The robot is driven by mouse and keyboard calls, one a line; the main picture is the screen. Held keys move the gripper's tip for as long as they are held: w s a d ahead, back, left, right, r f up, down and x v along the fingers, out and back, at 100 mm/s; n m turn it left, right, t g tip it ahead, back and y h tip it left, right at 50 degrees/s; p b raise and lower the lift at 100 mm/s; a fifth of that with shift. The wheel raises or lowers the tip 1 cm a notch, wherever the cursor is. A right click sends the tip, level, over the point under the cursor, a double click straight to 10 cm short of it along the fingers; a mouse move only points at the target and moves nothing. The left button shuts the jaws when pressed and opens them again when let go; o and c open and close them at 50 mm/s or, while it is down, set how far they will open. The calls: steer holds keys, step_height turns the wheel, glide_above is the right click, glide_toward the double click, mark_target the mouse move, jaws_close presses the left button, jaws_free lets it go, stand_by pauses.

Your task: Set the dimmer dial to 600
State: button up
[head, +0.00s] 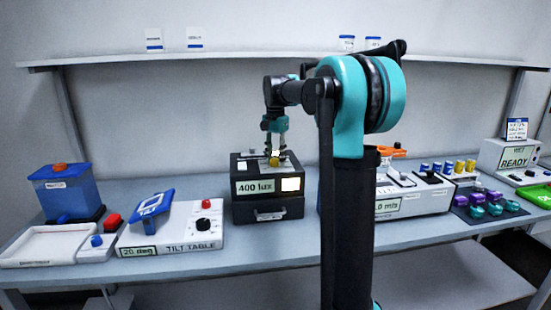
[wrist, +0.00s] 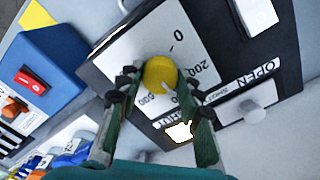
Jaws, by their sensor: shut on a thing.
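The dimmer dial is a yellow knob (wrist: 160,75) on a pale scale plate with printed numbers, among them 0, 200 and 600, in the wrist view. It sits on top of a black box (head: 240,209) whose display (head: 255,187) reads 400 lux in the head view. My gripper (head: 274,152) reaches down onto the dial from above. In the wrist view my gripper's fingers (wrist: 162,83) are on either side of the dial, shut on it. The 400 mark is not readable in the wrist view.
A lit white window (head: 290,184) and a drawer handle (head: 270,216) are on the box front. The tilt table (head: 190,243) stands to the left, with a blue hopper (head: 70,190) farther left. A wind unit (head: 415,203) stands right, partly behind my arm. A shelf (head: 250,58) runs above.

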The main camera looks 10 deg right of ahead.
mark_target(276, 159)
steer(key=m, duration=1.2)
steer(key=shift+m, duration=0.3)
stand_by(0.4)
steer(key=o, duration=1.2)
steer(key=shift+c, duration=0.2)
step_height(276, 159, up, 12)
